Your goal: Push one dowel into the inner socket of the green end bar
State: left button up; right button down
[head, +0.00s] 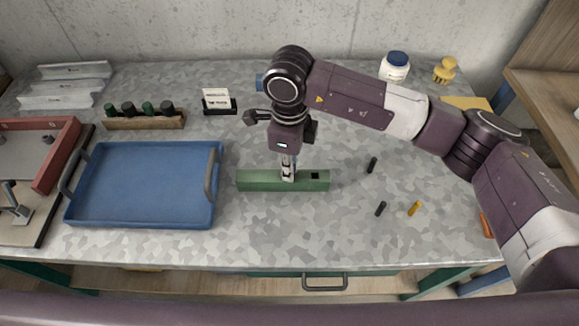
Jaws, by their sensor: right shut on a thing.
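The green end bar (258,181) lies lengthwise left to right on the table's middle. A dark square socket (315,175) shows in its top near the right end. My right gripper (288,177) points down at the middle of the bar, its fingertips at the bar's top. It is shut on a dowel, which the fingers hide; I cannot tell how deep it sits in the bar. Two dark dowels lie loose to the right, one farther back (371,165) and one nearer (380,208). My left gripper is not in view.
A yellow-orange peg (414,208) lies by the nearer dark dowel. A blue tray (145,182) stands left of the bar. A rack of bottles (144,121), a small sign (217,101) and a white jar (395,67) stand behind. The table right of the bar is mostly clear.

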jog(key=c, duration=2)
grip_release()
jog(key=shift+o, duration=0.2)
jog(key=shift+f, duration=0.1)
notch_tip(320, 180, up, 12)
